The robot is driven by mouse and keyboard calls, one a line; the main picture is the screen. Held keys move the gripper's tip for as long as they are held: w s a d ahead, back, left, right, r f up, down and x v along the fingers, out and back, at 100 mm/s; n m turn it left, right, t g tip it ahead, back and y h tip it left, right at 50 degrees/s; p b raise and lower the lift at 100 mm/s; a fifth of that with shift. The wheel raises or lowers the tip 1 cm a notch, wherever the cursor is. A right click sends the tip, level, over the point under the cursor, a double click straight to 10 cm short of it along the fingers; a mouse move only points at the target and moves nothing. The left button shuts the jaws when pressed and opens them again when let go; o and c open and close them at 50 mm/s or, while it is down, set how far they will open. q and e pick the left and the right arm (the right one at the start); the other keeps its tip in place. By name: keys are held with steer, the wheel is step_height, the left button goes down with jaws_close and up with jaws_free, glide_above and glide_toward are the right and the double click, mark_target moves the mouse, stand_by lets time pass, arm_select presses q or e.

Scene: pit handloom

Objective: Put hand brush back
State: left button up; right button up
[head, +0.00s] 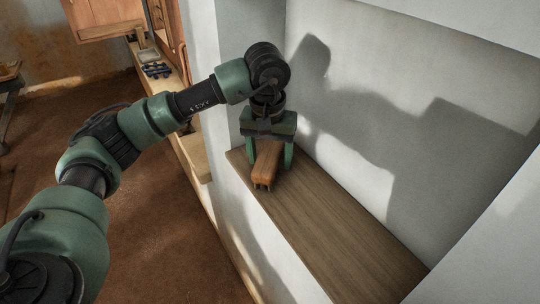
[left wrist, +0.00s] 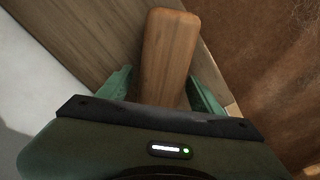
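The hand brush (head: 265,166), with a smooth brown wooden body, is on the wooden shelf board (head: 340,240) at its left end, near the front edge. It also shows in the left wrist view (left wrist: 168,55), running up from between the fingers; bristles are not clearly seen. My left gripper (head: 270,160) points down over the shelf with one green finger on each side of the brush. In the left wrist view (left wrist: 160,88) the fingers look slightly apart from the wood, so it is open around the brush. My right gripper is in no view.
The shelf lies in a white wall niche (head: 390,100), with walls behind and to the right. The rest of the board is clear. Left of it are a wooden ledge (head: 193,155), small dark-blue items (head: 157,71) and the brown floor (head: 150,220).

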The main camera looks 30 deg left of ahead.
mark_target(270, 151)
arm_select(q)
steer(key=shift+r, duration=0.45)
steer(key=r, duration=0.2)
steer(key=r+b, duration=0.1)
steer(key=r, duration=0.1)
steer(key=s+r, duration=0.1)
steer(key=r, duration=0.2)
steer(key=shift+d, duration=0.1)
steer(key=shift+f, duration=0.1)
